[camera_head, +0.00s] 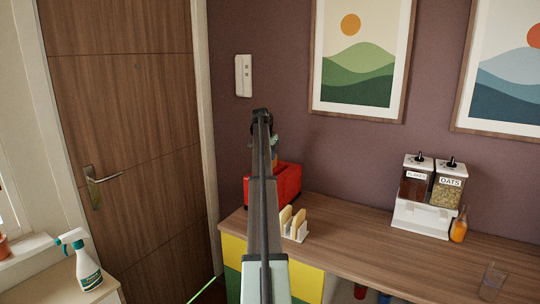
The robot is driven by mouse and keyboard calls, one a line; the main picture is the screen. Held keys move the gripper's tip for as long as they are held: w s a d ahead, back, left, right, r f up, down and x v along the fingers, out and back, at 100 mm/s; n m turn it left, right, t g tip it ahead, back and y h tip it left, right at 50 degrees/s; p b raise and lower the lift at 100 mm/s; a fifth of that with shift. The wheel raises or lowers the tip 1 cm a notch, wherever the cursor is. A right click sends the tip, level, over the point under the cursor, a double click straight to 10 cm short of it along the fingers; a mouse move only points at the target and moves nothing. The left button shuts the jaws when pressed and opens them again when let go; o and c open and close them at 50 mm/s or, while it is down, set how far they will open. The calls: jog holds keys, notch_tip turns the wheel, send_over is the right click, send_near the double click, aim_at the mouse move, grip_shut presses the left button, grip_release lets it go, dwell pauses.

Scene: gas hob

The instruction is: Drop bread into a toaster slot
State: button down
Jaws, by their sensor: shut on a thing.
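The red toaster (288,183) stands at the left end of the wooden counter, against the wall. My arm rises in front of it and covers its left part. Its slots cannot be made out. Bread slices (298,221) stand upright in a small white rack (302,236) in front of the toaster. My gripper (275,155) is above the toaster in the picture, mostly hidden behind my arm. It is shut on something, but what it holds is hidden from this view.
The counter (370,248) is clear between the bread rack and the cereal dispenser (428,195). An orange bottle (459,225) stands beside the dispenser, and a clear glass (493,275) is at the right. A spray bottle (82,262) stands on a separate surface at the left.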

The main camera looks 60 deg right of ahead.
jog(key=shift+f, duration=0.55)
dwell(0.5)
jog(key=c, duration=1.1)
grip_release()
jog(key=shift+c, duration=1.1)
jog(key=shift+r, duration=0.2)
jog(key=shift+r, duration=4.3)
